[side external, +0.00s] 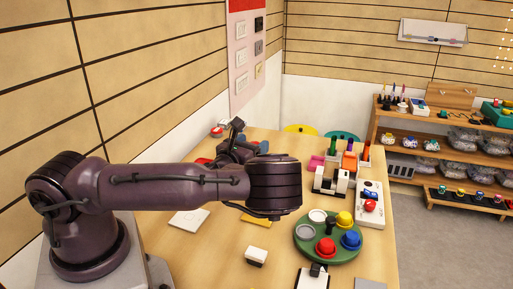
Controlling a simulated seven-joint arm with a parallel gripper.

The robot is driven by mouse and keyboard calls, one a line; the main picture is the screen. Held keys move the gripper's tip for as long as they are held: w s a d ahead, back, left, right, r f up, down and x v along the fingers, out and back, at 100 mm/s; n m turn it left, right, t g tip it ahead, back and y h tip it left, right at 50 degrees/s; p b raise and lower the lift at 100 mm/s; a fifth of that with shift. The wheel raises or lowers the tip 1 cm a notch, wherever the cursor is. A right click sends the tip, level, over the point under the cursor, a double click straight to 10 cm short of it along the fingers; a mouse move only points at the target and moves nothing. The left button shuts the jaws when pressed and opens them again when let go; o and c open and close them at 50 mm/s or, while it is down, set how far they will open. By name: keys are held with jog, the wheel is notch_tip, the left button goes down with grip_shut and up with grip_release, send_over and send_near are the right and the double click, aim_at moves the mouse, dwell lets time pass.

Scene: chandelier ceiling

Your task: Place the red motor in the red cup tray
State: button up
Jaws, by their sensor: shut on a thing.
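A round green tray (313,258) stands on the table right of my arm. It holds a red cup-like piece (325,247), a yellow one (344,220), a blue one (351,240), pale round pieces and a small dark upright piece. The red piece sits toward the tray's front. My gripper (238,141) shows only partly beyond my arm, over the far left of the table, well away from the tray. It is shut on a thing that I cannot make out. A red item (203,160) shows partly behind my arm; I cannot tell whether it is the red motor.
A white block (256,256) and a black-and-white clip item (313,276) lie near the tray. A white panel with a red button (370,204) and several coloured blocks stand behind it. A flat white plate (189,220) lies left. Shelves (445,150) stand at the right.

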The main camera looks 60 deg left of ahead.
jog(key=s+a+r+n+g+y, duration=0.15)
jog(key=s+a, duration=0.25)
jog(key=s, duration=0.4)
jog(key=s+a+f+n+g+y, duration=0.1)
jog(key=s+a+n+y, duration=0.1)
jog(key=s+a, duration=0.45)
jog(key=shift+m, duration=0.35)
jog(key=w+a+f, duration=0.7)
jog(key=w+f, duration=0.1)
jog(key=shift+a+f, duration=0.35)
jog(key=shift+a, duration=0.05)
jog(key=shift+w+a+f, duration=0.1)
jog(key=shift+a+f, duration=0.05)
jog(key=shift+f, duration=1.6)
jog(key=shift+f, duration=0.1)
jog(key=o, duration=1.3)
jog(key=shift+f, duration=0.15)
